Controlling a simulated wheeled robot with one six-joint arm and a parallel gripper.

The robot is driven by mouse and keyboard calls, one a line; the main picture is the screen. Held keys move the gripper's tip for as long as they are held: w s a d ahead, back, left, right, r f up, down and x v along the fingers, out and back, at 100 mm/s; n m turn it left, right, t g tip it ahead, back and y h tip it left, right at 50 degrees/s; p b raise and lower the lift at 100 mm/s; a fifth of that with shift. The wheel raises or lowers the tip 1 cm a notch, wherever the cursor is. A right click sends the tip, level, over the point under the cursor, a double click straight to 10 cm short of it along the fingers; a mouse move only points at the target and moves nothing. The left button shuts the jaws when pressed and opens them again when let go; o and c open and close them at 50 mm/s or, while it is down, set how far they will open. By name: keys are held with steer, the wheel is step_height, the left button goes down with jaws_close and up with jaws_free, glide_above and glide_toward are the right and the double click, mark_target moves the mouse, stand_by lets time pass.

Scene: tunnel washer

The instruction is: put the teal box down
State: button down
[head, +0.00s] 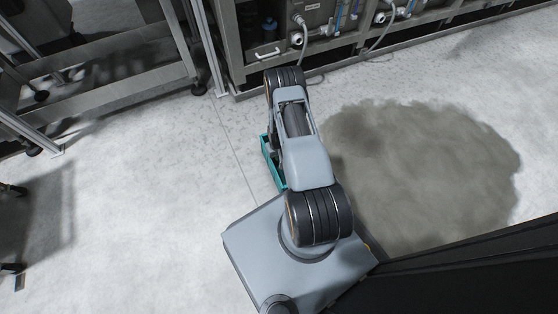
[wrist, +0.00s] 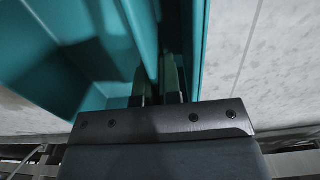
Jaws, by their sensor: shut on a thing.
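The teal box (head: 268,160) shows in the head view as a narrow strip along the left side of my arm, which hides most of it. In the wrist view the teal box (wrist: 60,45) fills the upper left and middle, with its open inside and a wall in view. In the head view the gripper is hidden under my arm. I cannot tell whether the box touches the floor.
A large dark wet patch (head: 430,170) lies on the pale floor at the right. A metal machine frame with hoses (head: 310,35) stands at the back. A grey wheeled rack (head: 110,80) stands at the upper left. The floor (head: 150,200) at the left is clear.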

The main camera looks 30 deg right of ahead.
steer(key=f, duration=0.1)
steer(key=f+b, duration=0.1)
steer(key=f, duration=0.1)
steer(key=shift+s+d+f, duration=0.15)
steer(key=shift+s+f, duration=0.1)
steer(key=shift+f, duration=0.05)
steer(key=shift+f+b, duration=0.2)
steer(key=shift+b, duration=0.15)
steer(key=shift+f+b, duration=0.35)
steer(key=shift+b, duration=0.05)
steer(key=shift+f, duration=0.15)
steer(key=c, duration=1.3)
jaws_free()
